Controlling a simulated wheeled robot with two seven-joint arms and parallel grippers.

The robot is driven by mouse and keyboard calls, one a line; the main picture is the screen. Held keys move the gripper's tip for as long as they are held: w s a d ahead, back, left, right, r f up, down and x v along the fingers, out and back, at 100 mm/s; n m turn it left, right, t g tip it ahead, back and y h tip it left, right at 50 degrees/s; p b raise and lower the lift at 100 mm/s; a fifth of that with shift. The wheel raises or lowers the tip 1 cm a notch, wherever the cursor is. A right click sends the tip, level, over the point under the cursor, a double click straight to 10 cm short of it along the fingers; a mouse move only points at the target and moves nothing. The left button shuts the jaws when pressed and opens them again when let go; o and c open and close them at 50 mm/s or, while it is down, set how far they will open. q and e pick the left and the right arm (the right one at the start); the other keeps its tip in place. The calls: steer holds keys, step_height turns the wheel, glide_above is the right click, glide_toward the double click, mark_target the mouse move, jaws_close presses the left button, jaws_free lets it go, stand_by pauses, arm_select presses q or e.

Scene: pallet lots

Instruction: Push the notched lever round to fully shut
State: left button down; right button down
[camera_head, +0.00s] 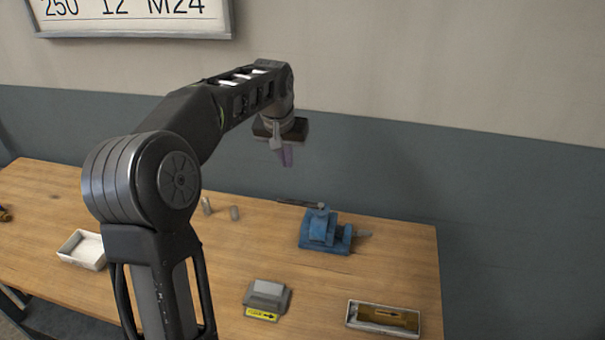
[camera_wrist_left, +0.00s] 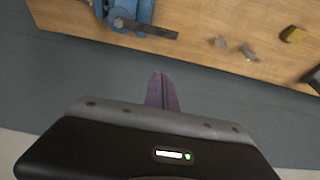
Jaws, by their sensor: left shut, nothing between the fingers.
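A blue fixture (camera_head: 318,232) stands on the wooden table toward its back right; it also shows at the top of the left wrist view (camera_wrist_left: 142,12). A dark flat lever (camera_head: 296,203) sits on top of it and points left in the head view. In the left wrist view the lever (camera_wrist_left: 150,30) extends right from the fixture; its notch is too small to make out. My left gripper (camera_head: 287,156) is shut and empty, above and behind the lever, apart from it. Its purple-grey fingers (camera_wrist_left: 162,92) show together in the left wrist view. My right gripper is out of view.
Two small grey pegs (camera_head: 234,213) stand left of the fixture. A white tray (camera_head: 70,252) is at left, a grey block with a yellow label (camera_head: 268,291) in front, and a tray with a brass-coloured plate (camera_head: 352,324) front right. The wall (camera_head: 400,165) is close behind the table.

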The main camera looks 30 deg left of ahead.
mark_target(300, 204)
arm_select(q)
step_height(300, 204, down, 9)
steer(key=p, duration=0.2)
steer(key=shift+s+d+f+p, duration=0.15)
steer(key=shift+s+p, duration=0.2)
steer(key=shift+p, duration=0.05)
stand_by(0.6)
steer(key=shift+d, duration=0.1)
